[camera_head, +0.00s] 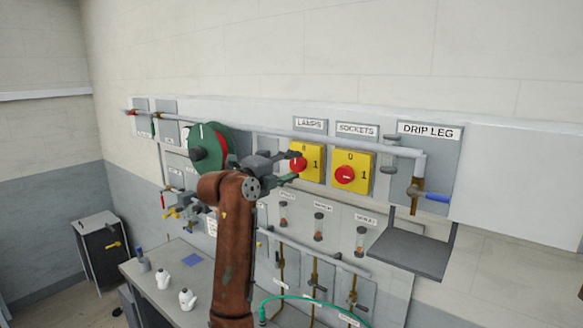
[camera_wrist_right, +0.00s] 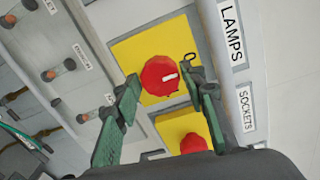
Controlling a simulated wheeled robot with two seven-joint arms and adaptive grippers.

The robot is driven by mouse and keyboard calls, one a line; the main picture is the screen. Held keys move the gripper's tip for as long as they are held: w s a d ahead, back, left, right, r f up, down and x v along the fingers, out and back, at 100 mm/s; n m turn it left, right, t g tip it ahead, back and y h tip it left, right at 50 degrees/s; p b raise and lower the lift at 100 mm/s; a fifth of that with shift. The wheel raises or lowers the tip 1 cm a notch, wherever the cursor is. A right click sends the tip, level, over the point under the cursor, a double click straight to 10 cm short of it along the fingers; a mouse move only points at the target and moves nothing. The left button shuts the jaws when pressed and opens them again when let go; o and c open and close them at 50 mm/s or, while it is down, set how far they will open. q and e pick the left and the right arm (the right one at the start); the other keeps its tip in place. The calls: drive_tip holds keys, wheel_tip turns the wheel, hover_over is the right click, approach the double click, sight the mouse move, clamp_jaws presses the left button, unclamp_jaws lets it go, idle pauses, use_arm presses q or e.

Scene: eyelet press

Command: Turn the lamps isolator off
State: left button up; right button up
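The lamps isolator is a yellow plate (camera_head: 313,174) with a red rotary knob (camera_head: 298,164), under the LAMPS label on the wall panel. In the right wrist view, the red knob (camera_wrist_right: 160,77) sits between my right gripper's fingertips (camera_wrist_right: 161,82). Its white mark lies on the side of its face towards the LAMPS label. My right gripper (camera_head: 289,166) is open, one finger on each side of the knob; I cannot tell whether either touches. In the head view the gripper partly covers the isolator. My left gripper is not in view.
The sockets isolator (camera_head: 361,161) is close beside the lamps one. A pipe (camera_head: 265,129) runs above the gripper, and a green and red wheel (camera_head: 209,147) is left of it. A drip leg with a blue handle (camera_head: 437,197) and a grey shelf (camera_head: 413,249) are at right.

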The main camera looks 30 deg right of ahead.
drive_tip(key=shift+o, duration=1.3)
drive_tip(key=v, duration=1.2)
drive_tip(key=shift+d, duration=0.1)
